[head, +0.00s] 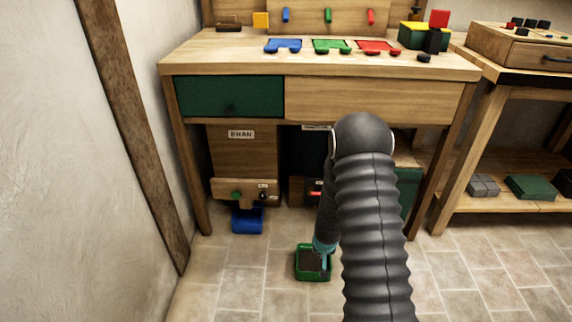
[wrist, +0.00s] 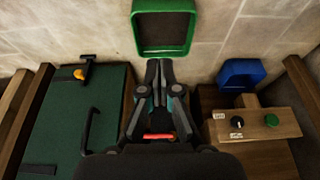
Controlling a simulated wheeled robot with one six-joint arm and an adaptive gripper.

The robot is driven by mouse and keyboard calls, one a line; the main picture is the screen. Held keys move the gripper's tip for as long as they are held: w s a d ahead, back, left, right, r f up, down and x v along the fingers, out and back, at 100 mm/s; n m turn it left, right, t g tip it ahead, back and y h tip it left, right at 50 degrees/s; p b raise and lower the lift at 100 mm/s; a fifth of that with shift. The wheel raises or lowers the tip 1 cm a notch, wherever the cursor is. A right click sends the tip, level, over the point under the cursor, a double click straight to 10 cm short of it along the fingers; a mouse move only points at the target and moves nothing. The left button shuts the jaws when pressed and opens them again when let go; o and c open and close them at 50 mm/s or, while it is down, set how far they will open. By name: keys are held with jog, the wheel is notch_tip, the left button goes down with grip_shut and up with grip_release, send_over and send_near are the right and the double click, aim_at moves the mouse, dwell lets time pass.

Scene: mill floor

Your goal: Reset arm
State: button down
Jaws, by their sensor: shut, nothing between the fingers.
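My arm (head: 370,220) reaches forward and down in the head view, in front of the wooden workbench (head: 380,95). My gripper (head: 322,262) points down at a green-rimmed tray (head: 299,265) on the tiled floor. In the wrist view my gripper (wrist: 158,68) is shut and empty, its tips close to the near rim of the green tray (wrist: 162,52). The tray's inside looks dark and flat. The head view does not show whether the tips touch the tray.
A blue bin (head: 247,220) sits below a wooden box (head: 243,150) with knobs, under the bench. A dark green door (wrist: 85,125) with a handle is in the wrist view. A shelf unit (head: 500,200) stands at right. Floor at front left is clear.

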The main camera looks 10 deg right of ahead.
jog(key=s+a+r+g+y, duration=0.1)
jog(key=s+a+g, duration=0.25)
jog(key=s, duration=0.55)
jog(key=s+a+r+t, duration=0.1)
jog(key=s+r, duration=0.5)
jog(key=r, duration=0.8)
jog(key=s+a+r+n+t, duration=0.1)
jog(key=s+r, duration=0.6)
jog(key=r, duration=0.7)
jog(key=s+a+r+n+t, duration=0.1)
jog(key=s+r+t, duration=0.2)
jog(key=s+r, duration=0.4)
notch_tip(320, 180, up, 7)
jog(key=shift+a+r, duration=0.15)
jog(key=shift+a, duration=0.1)
